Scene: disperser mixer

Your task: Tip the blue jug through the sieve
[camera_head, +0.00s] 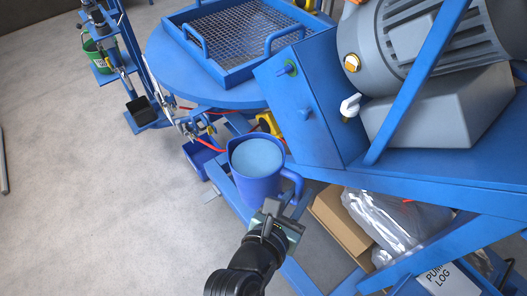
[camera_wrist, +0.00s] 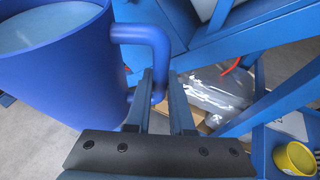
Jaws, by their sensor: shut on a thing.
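The blue jug (camera_head: 255,168) is upright and holds pale blue liquid near its rim. In the wrist view the jug (camera_wrist: 60,65) fills the left side, with its handle (camera_wrist: 150,36) curving down to my gripper. My gripper (camera_head: 279,212) is shut on the jug handle, and its fingers (camera_wrist: 168,92) stand around the handle's lower part. The sieve (camera_head: 238,38) is a blue square frame with wire mesh and raised handles, resting on the round blue table top at the top of the head view. The jug is below and in front of the sieve, apart from it.
A cardboard box (camera_head: 338,220) and plastic bag lie on the lower shelf.

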